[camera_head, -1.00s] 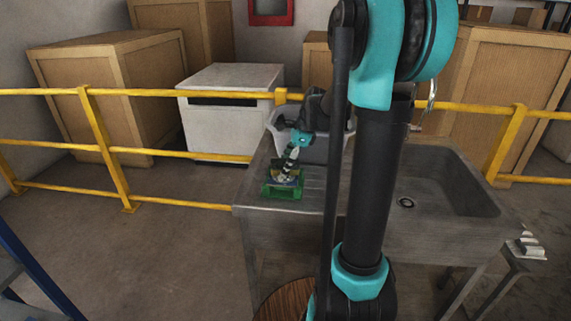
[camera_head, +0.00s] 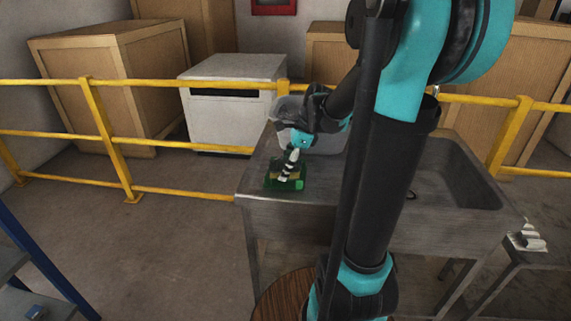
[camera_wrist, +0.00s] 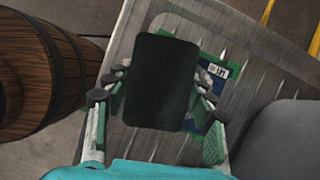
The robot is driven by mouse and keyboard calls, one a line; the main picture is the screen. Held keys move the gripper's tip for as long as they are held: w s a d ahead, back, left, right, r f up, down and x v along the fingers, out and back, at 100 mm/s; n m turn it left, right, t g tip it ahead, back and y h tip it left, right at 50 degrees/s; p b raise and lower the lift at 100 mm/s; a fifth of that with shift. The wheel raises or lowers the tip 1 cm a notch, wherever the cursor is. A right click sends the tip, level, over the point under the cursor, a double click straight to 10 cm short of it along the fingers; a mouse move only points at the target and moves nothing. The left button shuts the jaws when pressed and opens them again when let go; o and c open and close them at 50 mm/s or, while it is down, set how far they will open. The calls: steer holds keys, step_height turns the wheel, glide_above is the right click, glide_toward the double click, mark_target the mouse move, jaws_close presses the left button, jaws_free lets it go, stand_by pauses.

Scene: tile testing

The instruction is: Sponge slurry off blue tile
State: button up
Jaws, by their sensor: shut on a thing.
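My gripper (camera_head: 290,165) points down over a small green holder (camera_head: 271,183) on the left end of the steel sink unit. In the wrist view my gripper (camera_wrist: 163,95) is shut on a dark green, flat, rounded block (camera_wrist: 163,70), which looks like the scouring face of the sponge. In the head view a yellowish strip shows under the fingers. Part of the blue tile (camera_wrist: 232,83), with a white marking beside it, shows past the block's right edge. The block hides most of the tile. Contact between block and tile, and any slurry, cannot be made out.
The sink basin (camera_head: 455,178) lies to the right, partly behind my arm. A pale bin (camera_head: 290,112) stands behind the holder. A yellow railing (camera_head: 180,146) runs behind the sink. A wooden barrel (camera_wrist: 62,75) stands beside the sink's edge.

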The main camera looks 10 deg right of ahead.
steer(key=shift+f, duration=0.1)
steer(key=shift+w+d+r, duration=0.1)
steer(key=shift+w+d, duration=0.3)
steer(key=shift+w, duration=0.9)
steer(key=shift+w+d+r, duration=0.1)
steer(key=shift+w+d, duration=0.35)
steer(key=shift+w, duration=0.8)
steer(key=shift+w+d, duration=0.4)
steer(key=shift+w, duration=0.9)
steer(key=shift+r, duration=3)
step_height(320, 180, up, 3)
